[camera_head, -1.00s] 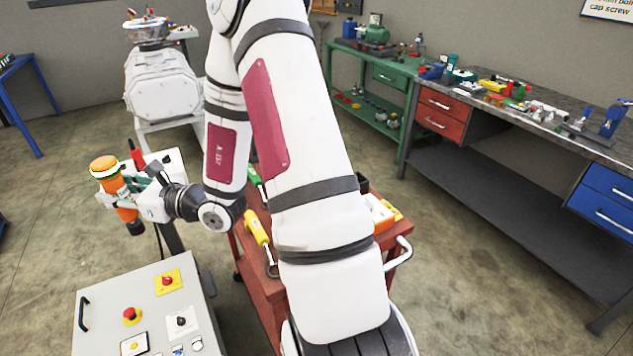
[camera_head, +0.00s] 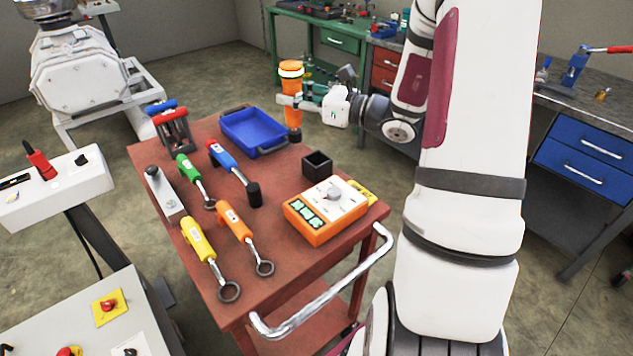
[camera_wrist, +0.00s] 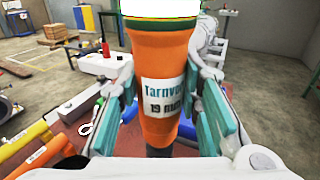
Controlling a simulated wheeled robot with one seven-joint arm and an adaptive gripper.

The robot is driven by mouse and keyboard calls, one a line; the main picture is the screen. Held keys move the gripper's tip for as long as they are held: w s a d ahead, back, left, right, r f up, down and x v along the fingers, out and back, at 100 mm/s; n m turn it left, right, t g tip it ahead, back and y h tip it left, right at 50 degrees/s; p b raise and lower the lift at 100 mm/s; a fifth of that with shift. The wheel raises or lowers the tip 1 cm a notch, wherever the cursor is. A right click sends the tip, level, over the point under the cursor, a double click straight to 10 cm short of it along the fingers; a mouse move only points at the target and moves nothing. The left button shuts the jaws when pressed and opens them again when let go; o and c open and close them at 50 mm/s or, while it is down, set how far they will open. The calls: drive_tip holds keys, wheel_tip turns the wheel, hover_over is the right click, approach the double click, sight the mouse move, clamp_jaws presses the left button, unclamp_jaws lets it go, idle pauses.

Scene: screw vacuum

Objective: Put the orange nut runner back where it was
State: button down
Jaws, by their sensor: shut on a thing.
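My gripper (camera_head: 298,100) is shut on the orange nut runner (camera_head: 291,78) and holds it upright above the far right corner of the red cart (camera_head: 285,205). The nut runner is an orange cylinder with a white and green band near the top and a dark lower tip. In the wrist view, the nut runner (camera_wrist: 163,85) stands between the teal finger pads, its label reading "Tarnve…" and "19 mm". Its lower tip is mostly hidden there.
The cart carries a blue tray (camera_head: 254,133), a small black open box (camera_head: 317,164), an orange-and-white control box (camera_head: 326,209) and yellow (camera_head: 200,245), orange (camera_head: 236,222), green (camera_head: 188,168) and blue (camera_head: 222,156) handled tools. A rack (camera_head: 171,127) stands at the far left corner.

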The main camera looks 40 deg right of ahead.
drive_tip(key=s+d+f+b, duration=0.1)
drive_tip(key=d+f, duration=0.1)
drive_tip(key=f, duration=0.3)
drive_tip(key=s+d+f+n+y+b, duration=0.1)
drive_tip(key=d+f+b, duration=0.1)
drive_tip(key=f, duration=0.4)
drive_tip(key=shift+s+f+g, duration=0.15)
drive_tip(key=shift+s+g, duration=0.15)
drive_tip(key=shift+s, duration=0.1)
drive_tip(key=shift+d, duration=0.15)
